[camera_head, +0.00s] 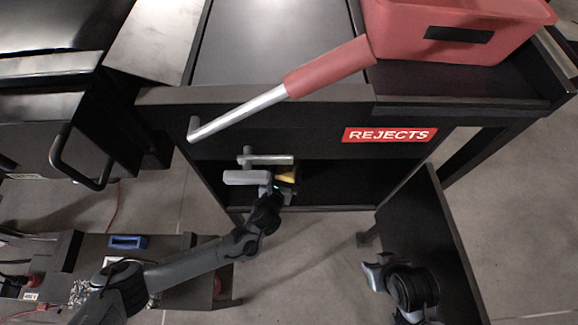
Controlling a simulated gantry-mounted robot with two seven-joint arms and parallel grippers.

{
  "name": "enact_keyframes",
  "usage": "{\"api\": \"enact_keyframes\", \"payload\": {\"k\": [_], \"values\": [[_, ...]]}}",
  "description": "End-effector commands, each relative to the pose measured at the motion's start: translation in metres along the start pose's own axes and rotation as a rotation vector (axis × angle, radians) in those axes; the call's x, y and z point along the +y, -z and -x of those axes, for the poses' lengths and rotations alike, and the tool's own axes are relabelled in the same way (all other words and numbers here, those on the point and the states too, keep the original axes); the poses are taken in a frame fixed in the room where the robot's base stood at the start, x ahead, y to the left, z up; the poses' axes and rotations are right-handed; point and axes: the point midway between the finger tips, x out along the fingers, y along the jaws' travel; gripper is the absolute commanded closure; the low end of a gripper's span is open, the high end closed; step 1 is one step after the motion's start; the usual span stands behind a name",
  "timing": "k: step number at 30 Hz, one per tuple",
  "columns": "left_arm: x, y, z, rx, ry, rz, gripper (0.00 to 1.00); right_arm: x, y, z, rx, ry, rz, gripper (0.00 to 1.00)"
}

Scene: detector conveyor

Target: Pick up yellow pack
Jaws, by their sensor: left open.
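A small patch of the yellow pack (288,175) shows just right of my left gripper, inside the dark opening under the REJECTS sign. The gripper and wrist hide most of the rest. My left gripper (262,168) is at the front of this opening. Its two grey fingers are apart, and I see nothing held between them. I cannot tell whether it touches the pack. My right gripper (374,274) is low at the right, in front of the open door, far from the pack. Its fingers are too unclear to judge.
The black rejects cabinet (290,125) has an open door panel (425,235) at right. A lever with a red grip (330,66) slants above the opening. A red bin (400,30) stands on top. A low bench with a blue item (128,241) is at lower left.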

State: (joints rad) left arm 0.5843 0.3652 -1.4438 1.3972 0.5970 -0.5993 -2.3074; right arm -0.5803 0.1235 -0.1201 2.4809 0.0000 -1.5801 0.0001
Motion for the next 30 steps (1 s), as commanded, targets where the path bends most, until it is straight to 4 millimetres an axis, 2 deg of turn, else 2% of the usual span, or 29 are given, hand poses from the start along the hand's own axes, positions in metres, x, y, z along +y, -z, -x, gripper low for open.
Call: {"api": "enact_keyframes", "payload": {"k": [12,22,23,30], "values": [[-0.003,0.004,-0.046,-0.002,0.000,-0.001,0.00,-0.001,-0.010,-0.031,-0.002,0.000,0.000,0.57],[-0.002,0.002,-0.051,-0.001,0.000,0.000,0.00,-0.002,-0.010,-0.031,-0.001,0.003,-0.004,0.57],[-0.002,0.002,-0.051,-0.001,0.000,0.000,0.02,-0.002,-0.010,-0.031,-0.001,0.003,-0.004,0.57],[-0.002,0.002,-0.051,-0.001,0.000,0.000,0.38,-0.003,-0.010,-0.031,0.000,0.005,-0.006,0.57]]}}
